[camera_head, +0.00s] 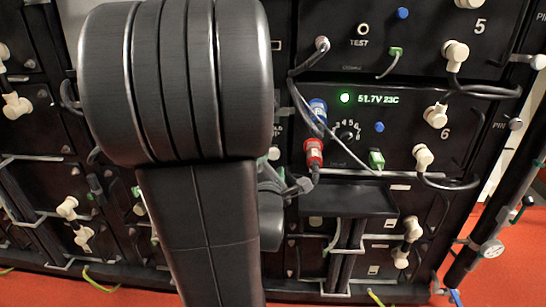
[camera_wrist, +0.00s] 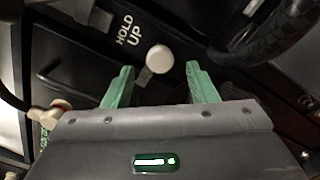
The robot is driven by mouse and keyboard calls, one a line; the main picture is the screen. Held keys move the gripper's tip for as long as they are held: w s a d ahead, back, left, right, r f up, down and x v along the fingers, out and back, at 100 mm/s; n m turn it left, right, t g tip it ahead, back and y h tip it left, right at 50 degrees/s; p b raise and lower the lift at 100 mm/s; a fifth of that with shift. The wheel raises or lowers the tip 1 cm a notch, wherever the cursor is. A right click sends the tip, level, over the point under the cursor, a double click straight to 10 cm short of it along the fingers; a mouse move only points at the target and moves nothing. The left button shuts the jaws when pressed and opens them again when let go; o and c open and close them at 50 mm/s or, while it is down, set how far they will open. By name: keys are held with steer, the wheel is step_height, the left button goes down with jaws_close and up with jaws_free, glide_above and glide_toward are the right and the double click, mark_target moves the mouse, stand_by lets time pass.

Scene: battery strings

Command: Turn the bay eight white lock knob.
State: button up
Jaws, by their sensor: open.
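In the wrist view a round white knob (camera_wrist: 159,58) stands on a dark panel, beside a white "HOLD UP" label (camera_wrist: 130,30). A short pale piece shows just below the knob. My gripper (camera_wrist: 160,68) has two green fingers, spread apart and empty. The knob lies between the fingertips in the picture, with a gap on each side; whether they reach its depth I cannot tell. No bay number shows near this knob. In the head view my arm covers the middle, and the knob cannot be made out there.
A dark cable (camera_wrist: 258,42) loops close at the upper right of the wrist view. A pale connector (camera_wrist: 60,106) sits at left. In the head view, the bay marked 6 (camera_head: 446,133) has cables, a red plug (camera_head: 314,152) and a lit display (camera_head: 378,99).

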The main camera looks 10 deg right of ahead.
mark_target(273, 156)
steer(key=p+v, duration=0.1)
steer(key=v, duration=0.7)
steer(key=shift+s, duration=0.3)
steer(key=b+x, duration=0.1)
steer(key=x, duration=1.2)
steer(key=shift+w, duration=0.4)
